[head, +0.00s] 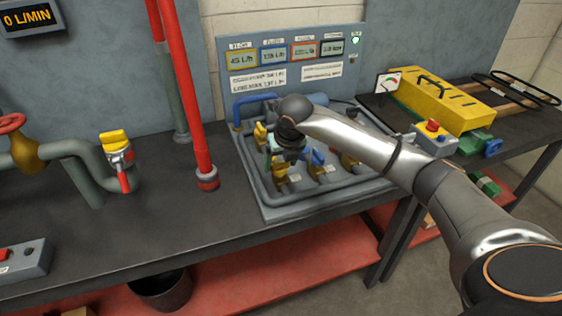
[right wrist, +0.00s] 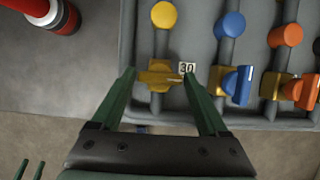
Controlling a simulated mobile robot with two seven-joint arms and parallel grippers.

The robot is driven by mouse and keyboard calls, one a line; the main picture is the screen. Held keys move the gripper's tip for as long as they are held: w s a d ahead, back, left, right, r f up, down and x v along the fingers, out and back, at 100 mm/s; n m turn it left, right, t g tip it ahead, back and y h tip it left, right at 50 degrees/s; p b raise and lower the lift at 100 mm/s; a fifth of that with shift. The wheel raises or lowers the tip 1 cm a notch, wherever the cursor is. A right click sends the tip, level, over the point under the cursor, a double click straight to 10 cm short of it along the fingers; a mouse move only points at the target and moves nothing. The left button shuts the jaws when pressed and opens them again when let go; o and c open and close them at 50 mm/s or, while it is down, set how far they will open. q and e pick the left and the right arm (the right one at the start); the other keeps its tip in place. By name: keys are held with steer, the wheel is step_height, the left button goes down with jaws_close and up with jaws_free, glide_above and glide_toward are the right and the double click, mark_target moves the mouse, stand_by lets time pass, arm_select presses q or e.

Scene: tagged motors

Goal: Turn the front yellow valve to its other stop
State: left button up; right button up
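The front yellow valve (right wrist: 160,77) has a flat yellow handle lying crosswise on a grey pipe, beside a tag reading 30. My right gripper (right wrist: 160,74) is open, with one green finger on each side of this handle and a gap on both sides. In the head view my right gripper (head: 276,148) points down over the left part of the valve panel (head: 268,206), and my wrist hides part of the valves there. Two parallel green bars low in the right wrist view look like the spread fingers of my left gripper (right wrist: 30,170); the head view does not show it.
Close to the right stands a valve with a blue lever (right wrist: 237,86), then one with an orange lever (right wrist: 300,90). A round yellow knob (right wrist: 163,14) sits behind the front valve. A red pipe (head: 190,90) rises left of the panel. The bench (head: 150,235) in front is clear.

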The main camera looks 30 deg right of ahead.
steer(key=c, duration=1)
arm_select(q)
steer(key=shift+f, duration=0.1)
